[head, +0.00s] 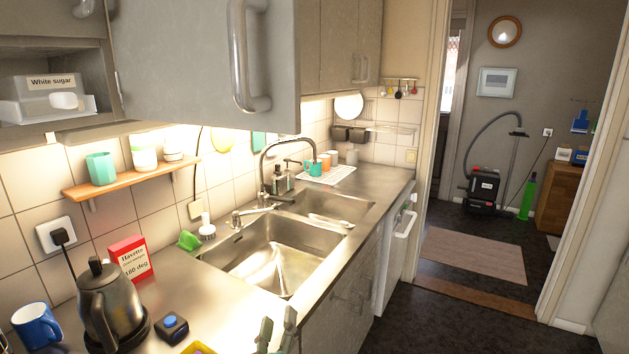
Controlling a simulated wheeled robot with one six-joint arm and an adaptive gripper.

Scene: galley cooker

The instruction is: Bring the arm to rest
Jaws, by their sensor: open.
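My gripper (276,331) shows at the bottom edge of the head view. Only its two grey fingertips are in the picture, pointing up and standing apart with nothing between them. They appear in front of the counter's front edge, near the steel sink (270,250). The rest of my arm is out of view below. I cannot tell the exact height of the fingertips over the counter.
A kettle (103,305), a blue mug (37,325), a red-and-white box (131,259) and a small dark block with a blue top (172,327) stand on the left counter. A cupboard door (207,65) hangs above. The floor (440,320) at right is clear.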

